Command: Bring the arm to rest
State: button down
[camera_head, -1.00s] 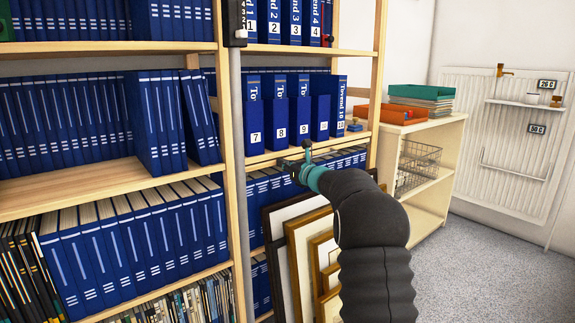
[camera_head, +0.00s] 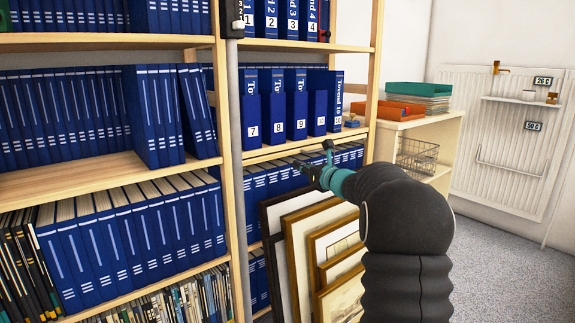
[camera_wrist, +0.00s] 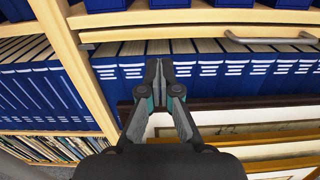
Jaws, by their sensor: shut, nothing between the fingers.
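My gripper (camera_wrist: 160,75) is shut and empty in the wrist view, its fingertips together in front of a row of blue binders (camera_wrist: 210,68). In the head view my gripper (camera_head: 312,172) is small, at the end of my dark, ribbed arm, which rises from the bottom right and bends left toward the shelf. The gripper appears in front of the lower binder row, just above the leaning framed prints (camera_head: 295,250). I cannot tell whether it touches anything. My arm hides part of the frames.
A wooden shelf (camera_head: 110,180) full of blue binders fills the left and middle. A low cabinet (camera_head: 440,145) with an orange tray (camera_head: 388,110), a green tray (camera_head: 415,90) and a wire basket (camera_head: 418,158) stands to the right. A radiator (camera_head: 510,180) is on the wall. Floor (camera_head: 500,275) at right is clear.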

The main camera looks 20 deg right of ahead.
jog(key=s+a+f+n+g, duration=0.45)
jog(key=s+f+n, duration=0.3)
jog(key=s, duration=0.25)
jog(key=s+a+f+n+g, duration=0.4)
jog(key=s+f+n+g, duration=0.15)
jog(key=s+n, duration=0.35)
jog(key=s+a+n+g+h+p, duration=0.25)
jog(key=s+n, duration=0.35)
jog(key=s, duration=0.6)
jog(key=s+a+n+g+h+p, duration=0.1)
jog(key=s+a+n+h+p, duration=0.15)
jog(key=s+n, duration=0.7)
jog(key=s+a+r+t+h+p, duration=0.1)
jog(key=s+a+r+t, duration=0.1)
jog(key=s+r, duration=0.4)
jog(key=shift+s+a+r+p, duration=0.15)
jog(key=shift+s+r+p, duration=0.2)
jog(key=shift+s, duration=1.6)
jog(key=shift+f, duration=0.1)
